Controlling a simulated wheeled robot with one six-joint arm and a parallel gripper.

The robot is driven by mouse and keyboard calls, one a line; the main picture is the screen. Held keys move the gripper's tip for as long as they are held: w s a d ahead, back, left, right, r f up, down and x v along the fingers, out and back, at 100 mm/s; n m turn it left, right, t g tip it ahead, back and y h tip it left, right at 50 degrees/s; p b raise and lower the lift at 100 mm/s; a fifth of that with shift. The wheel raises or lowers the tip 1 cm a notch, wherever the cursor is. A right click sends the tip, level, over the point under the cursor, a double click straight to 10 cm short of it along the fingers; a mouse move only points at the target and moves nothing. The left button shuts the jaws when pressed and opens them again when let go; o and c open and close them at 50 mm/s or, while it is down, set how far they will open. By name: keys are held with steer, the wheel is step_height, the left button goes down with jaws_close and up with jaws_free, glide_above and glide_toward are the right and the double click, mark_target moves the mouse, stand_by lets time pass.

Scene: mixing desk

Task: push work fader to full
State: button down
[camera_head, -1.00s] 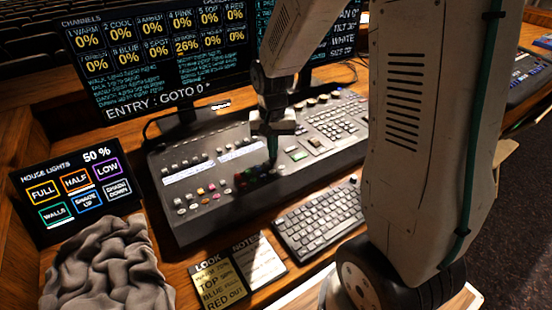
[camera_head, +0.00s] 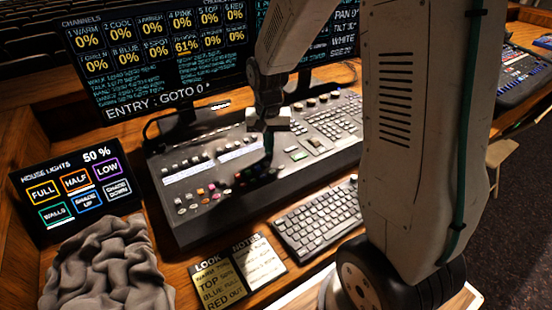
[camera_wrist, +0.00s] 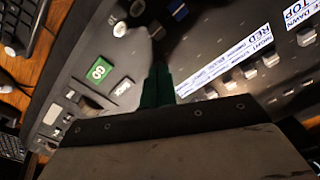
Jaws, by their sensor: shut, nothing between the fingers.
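The mixing desk (camera_head: 190,215) is a grey console with rows of fader caps, small coloured knobs and label strips. My gripper (camera_head: 268,160) is shut and empty, pointing down at the middle of the desk, at the right end of the fader rows. In the wrist view its dark green fingers (camera_wrist: 158,85) are together, close to the panel beside a pale label strip (camera_wrist: 235,62). The work fader itself is hidden or cannot be told apart at the fingertips. On the monitor (camera_head: 155,60), the work channel's readout (camera_head: 186,45) seems to be 61%; the other readable channels show 0%.
A keyboard (camera_head: 318,218) lies in front of the desk, with two note cards (camera_head: 238,270) to its left. A house lights touch panel (camera_head: 75,183) reads 50%, and a crumpled grey cloth (camera_head: 108,270) lies below it.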

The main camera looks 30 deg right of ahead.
steer(key=shift+w+f, duration=0.1)
steer(key=shift+w, duration=1)
steer(key=shift+w+r, duration=0.1)
steer(key=shift+r, duration=2.45)
steer(key=shift+r, duration=2.5)
steer(key=s+a+r, duration=0.1)
steer(key=s+r, duration=0.1)
steer(key=s, duration=1)
steer(key=shift+a, duration=0.25)
